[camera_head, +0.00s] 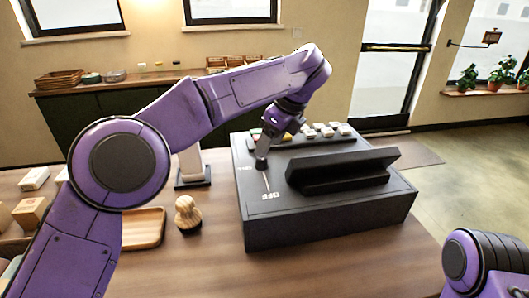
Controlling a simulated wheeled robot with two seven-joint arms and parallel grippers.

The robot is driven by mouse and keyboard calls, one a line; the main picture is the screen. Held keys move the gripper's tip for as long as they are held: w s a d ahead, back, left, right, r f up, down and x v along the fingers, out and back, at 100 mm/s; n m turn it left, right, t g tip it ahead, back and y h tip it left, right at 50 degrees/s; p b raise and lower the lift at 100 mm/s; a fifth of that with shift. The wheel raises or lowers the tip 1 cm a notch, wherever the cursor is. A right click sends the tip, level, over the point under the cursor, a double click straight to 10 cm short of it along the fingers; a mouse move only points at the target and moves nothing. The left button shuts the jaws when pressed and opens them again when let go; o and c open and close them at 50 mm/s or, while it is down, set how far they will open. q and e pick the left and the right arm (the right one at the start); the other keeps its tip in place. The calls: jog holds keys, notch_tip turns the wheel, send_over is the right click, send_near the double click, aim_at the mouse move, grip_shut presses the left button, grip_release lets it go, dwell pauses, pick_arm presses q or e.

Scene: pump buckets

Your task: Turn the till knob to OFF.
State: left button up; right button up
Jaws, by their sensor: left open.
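The till (300,225) is a dark box on the wooden counter, right of centre, with coloured and white keys along its back edge and a tilted dark panel on top. White OFF lettering (270,195) is printed near its left front edge, with a thin white line running back from it. My left gripper (262,161) reaches down over the left part of the till top, just behind that line, and is open. The knob cannot be told apart from the dark fingers there and seems mostly hidden by them. My right gripper is out of view; only part of my right arm shows at bottom right.
A wooden stamp-like knob (187,214) stands just left of the till, near a wooden tray (146,228). A white stand (192,167) is behind them. Small boxes (30,212) sit at far left. The counter in front of the till is clear.

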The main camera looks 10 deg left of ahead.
pick_arm(q)
jog(key=p+v, duration=0.1)
jog(key=v, duration=0.4)
jog(key=shift+r, duration=0.15)
